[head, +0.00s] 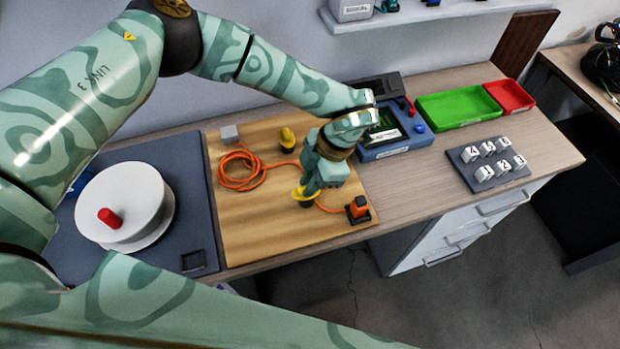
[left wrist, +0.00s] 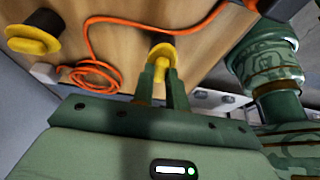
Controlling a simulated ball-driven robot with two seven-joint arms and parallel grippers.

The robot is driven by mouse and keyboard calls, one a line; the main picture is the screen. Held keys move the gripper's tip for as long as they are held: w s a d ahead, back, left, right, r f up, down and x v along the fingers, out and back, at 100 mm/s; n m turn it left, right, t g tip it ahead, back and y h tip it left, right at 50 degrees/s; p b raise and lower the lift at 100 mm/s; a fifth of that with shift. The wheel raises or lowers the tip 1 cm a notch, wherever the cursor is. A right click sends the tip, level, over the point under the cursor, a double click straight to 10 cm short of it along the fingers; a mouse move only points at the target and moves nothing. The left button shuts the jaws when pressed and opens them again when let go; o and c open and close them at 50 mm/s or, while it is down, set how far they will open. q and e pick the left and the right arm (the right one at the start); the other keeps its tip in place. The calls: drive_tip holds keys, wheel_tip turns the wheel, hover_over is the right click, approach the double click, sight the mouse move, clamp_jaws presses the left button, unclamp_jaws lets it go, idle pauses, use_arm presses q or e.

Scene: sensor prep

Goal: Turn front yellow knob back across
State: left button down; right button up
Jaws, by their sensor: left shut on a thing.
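The front yellow knob (head: 298,193) stands on a dark round base on the wooden board (head: 240,235), partly hidden by my left gripper (head: 305,190). In the left wrist view the same knob (left wrist: 160,54) has its grip bar between the two fingers of my left gripper (left wrist: 162,80), which is shut on it. The exact angle of the bar is hard to tell. A second yellow knob (head: 287,138) stands farther back on the board, apart from the gripper. It also shows in the left wrist view (left wrist: 34,42). My right gripper is not in view.
An orange cable (head: 243,172) lies coiled on the board and runs past the front knob to an orange plug (head: 358,207). A grey block (head: 229,133) is at the back. A white spool (head: 120,205) stands left; a blue device (head: 385,150) stands right.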

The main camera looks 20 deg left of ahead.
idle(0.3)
use_arm(q)
drive_tip(key=c, duration=1.4)
unclamp_jaws()
drive_tip(key=v, duration=1.6)
drive_tip(key=shift+r, duration=0.2)
drive_tip(key=shift+s+f, duration=0.1)
